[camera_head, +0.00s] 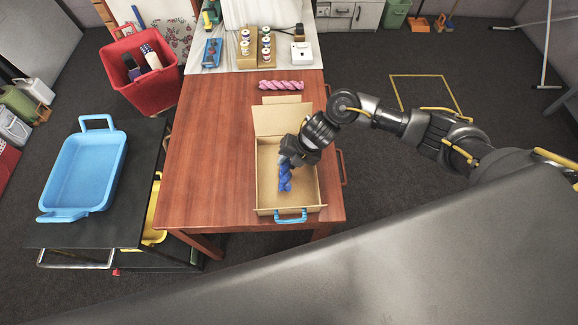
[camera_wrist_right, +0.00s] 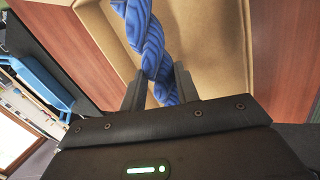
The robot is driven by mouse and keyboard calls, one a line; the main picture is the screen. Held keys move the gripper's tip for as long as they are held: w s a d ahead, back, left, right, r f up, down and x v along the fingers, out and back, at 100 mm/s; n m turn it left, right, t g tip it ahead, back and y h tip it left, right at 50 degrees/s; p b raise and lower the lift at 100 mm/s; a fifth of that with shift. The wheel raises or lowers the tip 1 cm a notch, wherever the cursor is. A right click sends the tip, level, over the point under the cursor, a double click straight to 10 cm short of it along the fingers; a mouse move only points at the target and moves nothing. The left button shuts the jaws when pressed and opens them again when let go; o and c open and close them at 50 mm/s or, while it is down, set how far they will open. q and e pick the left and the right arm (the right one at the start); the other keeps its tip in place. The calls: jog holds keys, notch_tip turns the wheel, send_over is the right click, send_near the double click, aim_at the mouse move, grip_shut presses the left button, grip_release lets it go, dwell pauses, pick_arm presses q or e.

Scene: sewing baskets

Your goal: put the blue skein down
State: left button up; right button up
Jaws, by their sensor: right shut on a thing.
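The blue skein (camera_head: 285,178) is a twisted bundle inside or just over the open cardboard box (camera_head: 308,195). My right gripper (camera_head: 289,160) reaches in from the right and is shut on the blue skein. In the right wrist view the blue skein (camera_wrist_right: 153,48) passes between the two fingers of my right gripper (camera_wrist_right: 160,88), with the tan box floor behind it. I cannot tell whether the skein touches the box floor. My left gripper is not in view.
A blue tray (camera_head: 85,172) sits on a black cart at left, near a red bin (camera_head: 150,88). The table's left side is clear.

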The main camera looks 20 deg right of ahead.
aim_at(289, 162)
notch_tip(289, 162, up, 6)
jog(key=shift+f, duration=0.15)
jog(key=shift+d, duration=0.1)
